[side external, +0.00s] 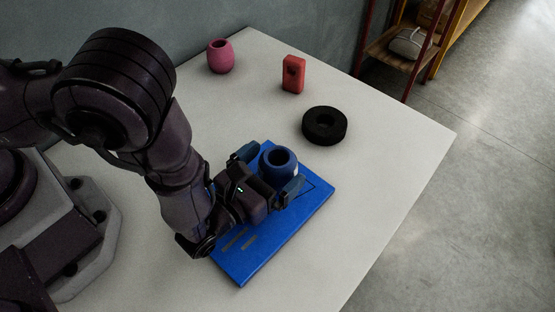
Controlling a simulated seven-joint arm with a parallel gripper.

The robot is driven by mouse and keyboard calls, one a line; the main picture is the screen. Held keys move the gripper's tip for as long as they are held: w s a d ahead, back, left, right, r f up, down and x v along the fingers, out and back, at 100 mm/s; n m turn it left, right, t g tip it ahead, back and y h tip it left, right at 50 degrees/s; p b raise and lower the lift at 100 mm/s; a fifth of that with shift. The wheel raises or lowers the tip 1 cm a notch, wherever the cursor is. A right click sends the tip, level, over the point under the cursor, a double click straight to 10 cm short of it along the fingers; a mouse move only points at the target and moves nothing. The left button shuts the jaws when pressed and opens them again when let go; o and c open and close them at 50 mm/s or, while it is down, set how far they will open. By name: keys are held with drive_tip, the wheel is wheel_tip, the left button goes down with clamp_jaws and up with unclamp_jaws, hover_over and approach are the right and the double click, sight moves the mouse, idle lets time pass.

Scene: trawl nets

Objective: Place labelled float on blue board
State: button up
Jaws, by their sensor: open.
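A blue float (277,159) with a round hole in its top is upright over the far half of the blue board (261,253). It appears to stand on the board, but its base is hidden. My gripper (267,171) is open, with one finger on each side of the blue float. I cannot tell whether the fingers touch it. A pink float (221,58) stands apart at the back of the table.
A red block with a hole (293,75) and a black ring (325,126) sit beyond the board on the white table (390,150). The table's right side is clear to its edge. A wooden shelf rack (392,52) stands on the floor behind.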

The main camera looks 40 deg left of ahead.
drive_tip(key=s, duration=1)
drive_tip(key=shift+s, duration=0.2)
drive_tip(key=w+a+r+n+g+y, duration=0.3)
drive_tip(key=a+r+n+g+y, duration=0.35)
drive_tip(key=a+r+n, duration=0.2)
drive_tip(key=w+a+r+n+g+y, duration=0.2)
drive_tip(key=a+r+n+g+y, duration=0.3)
drive_tip(key=a+r+n+y, duration=0.3)
drive_tip(key=s+a+r+n+h, duration=0.3)
drive_tip(key=r+n+h, duration=0.3)
drive_tip(key=n, duration=0.3)
drive_tip(key=s+a+r+n+h, duration=0.2)
drive_tip(key=s+r+n+h, duration=0.4)
drive_tip(key=n, duration=0.4)
drive_tip(key=shift+s+a+r+g+h, duration=0.25)
drive_tip(key=shift+a+r+g+h, duration=0.3)
drive_tip(key=shift+h, duration=0.7)
